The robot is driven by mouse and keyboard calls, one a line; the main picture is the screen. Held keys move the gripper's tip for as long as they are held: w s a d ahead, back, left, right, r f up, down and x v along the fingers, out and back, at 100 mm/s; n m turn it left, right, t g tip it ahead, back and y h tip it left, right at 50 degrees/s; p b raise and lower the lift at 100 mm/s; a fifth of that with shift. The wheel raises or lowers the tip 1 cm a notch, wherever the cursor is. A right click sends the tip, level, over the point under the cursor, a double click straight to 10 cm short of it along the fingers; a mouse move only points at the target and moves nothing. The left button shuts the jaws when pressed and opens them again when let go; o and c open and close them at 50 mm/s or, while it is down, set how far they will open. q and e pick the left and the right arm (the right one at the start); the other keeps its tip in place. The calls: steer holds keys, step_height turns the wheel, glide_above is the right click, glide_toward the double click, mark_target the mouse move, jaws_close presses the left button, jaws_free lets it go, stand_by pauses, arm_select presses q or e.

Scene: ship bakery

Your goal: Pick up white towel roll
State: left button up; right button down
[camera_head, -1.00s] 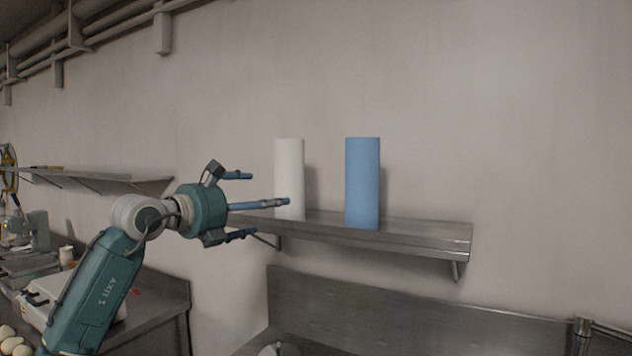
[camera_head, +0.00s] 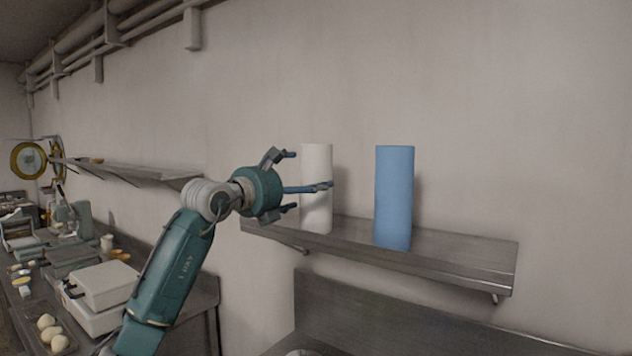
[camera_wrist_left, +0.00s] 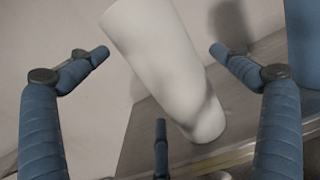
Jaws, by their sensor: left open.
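The white towel roll (camera_head: 317,162) stands upright on a metal wall shelf (camera_head: 455,254), near the shelf's left end. My left gripper (camera_head: 303,184) is open at the roll's left side, with one finger crossing in front of it in the head view. In the left wrist view the white roll (camera_wrist_left: 168,62) shows between the spread fingers (camera_wrist_left: 155,85), with gaps to the two side fingers. Whether the third finger touches it I cannot tell. My right gripper is not in view.
A blue towel roll (camera_head: 394,196) stands upright on the same shelf, to the right of the white one. Another wall shelf (camera_head: 140,172) is at the left. A counter with a white box (camera_head: 103,284) and several pale round items lies below left. The shelf's right part is bare.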

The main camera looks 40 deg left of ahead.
arm_select(q)
steer(key=w, duration=0.1)
steer(key=w+p, duration=0.2)
steer(key=shift+w+a+r, duration=0.1)
steer(key=shift+a+r, duration=0.15)
steer(key=shift+w+f, duration=0.1)
steer(key=shift+w, duration=0.1)
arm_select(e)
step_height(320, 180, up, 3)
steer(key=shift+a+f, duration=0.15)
arm_select(q)
steer(key=shift+c, duration=1.3)
steer(key=c, duration=1)
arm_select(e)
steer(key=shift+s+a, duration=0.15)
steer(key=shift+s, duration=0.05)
arm_select(q)
steer(key=shift+o, duration=0.2)
